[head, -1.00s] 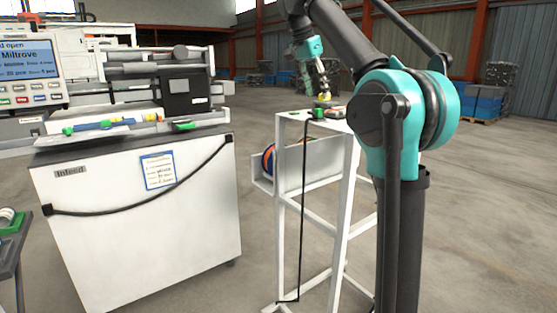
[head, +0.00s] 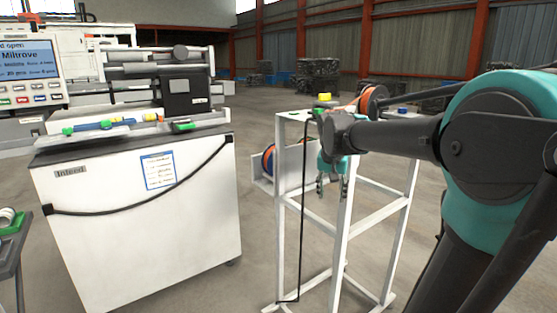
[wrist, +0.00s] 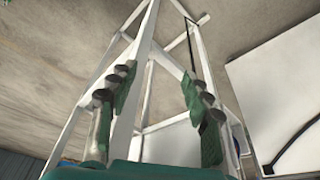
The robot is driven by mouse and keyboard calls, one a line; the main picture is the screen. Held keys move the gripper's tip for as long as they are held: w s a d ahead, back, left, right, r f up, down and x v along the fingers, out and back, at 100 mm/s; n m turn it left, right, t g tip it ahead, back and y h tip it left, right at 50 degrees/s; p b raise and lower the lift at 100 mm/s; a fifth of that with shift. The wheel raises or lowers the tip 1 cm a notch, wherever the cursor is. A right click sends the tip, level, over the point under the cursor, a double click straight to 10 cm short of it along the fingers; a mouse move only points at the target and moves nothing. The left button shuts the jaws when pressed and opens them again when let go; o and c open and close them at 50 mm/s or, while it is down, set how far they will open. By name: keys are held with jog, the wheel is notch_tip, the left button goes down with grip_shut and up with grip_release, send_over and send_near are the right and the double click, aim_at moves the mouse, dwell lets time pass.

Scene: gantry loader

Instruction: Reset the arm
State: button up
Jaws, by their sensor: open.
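My arm reaches in from the right of the head view, its upper link roughly level. My gripper (head: 332,190) hangs down in front of the white stand's frame (head: 345,235). It is open, with nothing between its fingers. In the wrist view my gripper (wrist: 157,85) shows two spread green-padded fingers, with the white frame bars behind them. I cannot tell exactly how far the fingers are from the bars.
On the stand's top are a yellow block (head: 324,98), a green piece (head: 317,112) and an orange spool (head: 372,101). A white infeed cabinet (head: 110,240) stands at left, below a machine with a screen (head: 25,70).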

jog(key=s+d+f+n+y, duration=0.1)
jog(key=s+f+n, duration=0.3)
jog(key=s+f, duration=1.6)
notch_tip(320, 180, down, 2)
jog(key=shift+s+d+t, duration=0.15)
jog(key=shift+d+t, duration=0.25)
jog(key=shift+d, duration=0.2)
